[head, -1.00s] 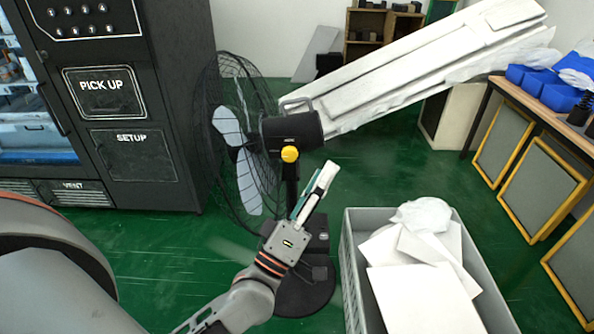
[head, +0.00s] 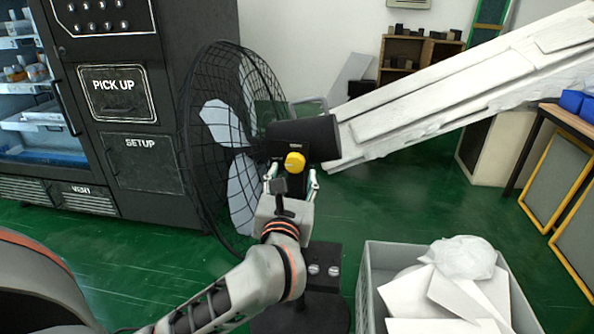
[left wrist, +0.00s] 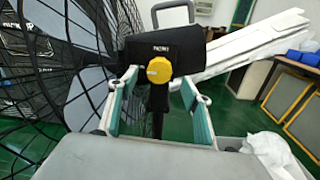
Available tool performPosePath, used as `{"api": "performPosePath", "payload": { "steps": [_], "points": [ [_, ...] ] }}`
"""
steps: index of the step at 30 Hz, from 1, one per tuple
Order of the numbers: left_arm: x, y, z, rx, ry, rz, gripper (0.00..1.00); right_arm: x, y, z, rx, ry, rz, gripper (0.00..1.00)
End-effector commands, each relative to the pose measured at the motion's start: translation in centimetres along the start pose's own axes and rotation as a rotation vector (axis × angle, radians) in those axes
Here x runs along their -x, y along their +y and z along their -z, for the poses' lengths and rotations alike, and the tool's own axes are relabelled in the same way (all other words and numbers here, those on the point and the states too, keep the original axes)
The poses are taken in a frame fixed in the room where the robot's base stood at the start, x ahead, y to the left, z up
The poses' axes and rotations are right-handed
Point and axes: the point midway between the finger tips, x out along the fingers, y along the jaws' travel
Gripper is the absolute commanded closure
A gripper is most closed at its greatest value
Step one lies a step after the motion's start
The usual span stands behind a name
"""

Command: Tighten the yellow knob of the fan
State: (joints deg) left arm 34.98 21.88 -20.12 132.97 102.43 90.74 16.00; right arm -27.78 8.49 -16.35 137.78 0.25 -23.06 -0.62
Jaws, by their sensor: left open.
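The black caged fan (head: 228,130) stands on the green floor with its motor housing (head: 305,135) turned to me. The yellow knob (head: 295,162) sits on the back of the fan, just below the housing. My left gripper (head: 292,178) is open just below the knob, its two fingers spread to the left and right. In the left wrist view the knob (left wrist: 159,69) shows between and beyond the open fingertips (left wrist: 160,80), and no contact is visible. The fan post behind the gripper is partly hidden. My right gripper is not in view.
A grey bin (head: 372,290) with white foam pieces stands at the right of the fan base. A black vending machine (head: 140,110) is at the left. A long white slab (head: 450,95) slants behind the fan. Yellow-framed panels (head: 555,180) lean at the right.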

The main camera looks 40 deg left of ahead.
Motion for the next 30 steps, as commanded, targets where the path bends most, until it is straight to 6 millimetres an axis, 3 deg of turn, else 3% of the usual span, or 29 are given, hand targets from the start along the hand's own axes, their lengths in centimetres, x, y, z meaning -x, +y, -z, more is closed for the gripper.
{"api": "performPosePath", "payload": {
  "steps": [3,9,19,24,30],
  "points": [
    [-1.9,0.0,0.3,-0.005,0.001,-0.002,0.51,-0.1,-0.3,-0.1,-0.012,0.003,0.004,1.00],
    [-3.7,0.0,0.2,-0.004,0.001,-0.001,0.51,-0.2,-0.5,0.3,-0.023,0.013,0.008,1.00],
    [-4.0,0.1,0.1,-0.003,0.000,-0.001,0.51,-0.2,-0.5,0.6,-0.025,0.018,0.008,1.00],
    [-4.0,0.1,0.1,-0.003,0.000,-0.001,0.89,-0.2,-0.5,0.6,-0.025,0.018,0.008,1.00],
    [-4.0,0.1,0.1,-0.006,-0.001,-0.002,0.89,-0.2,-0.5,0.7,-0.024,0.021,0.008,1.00]
  ]
}}
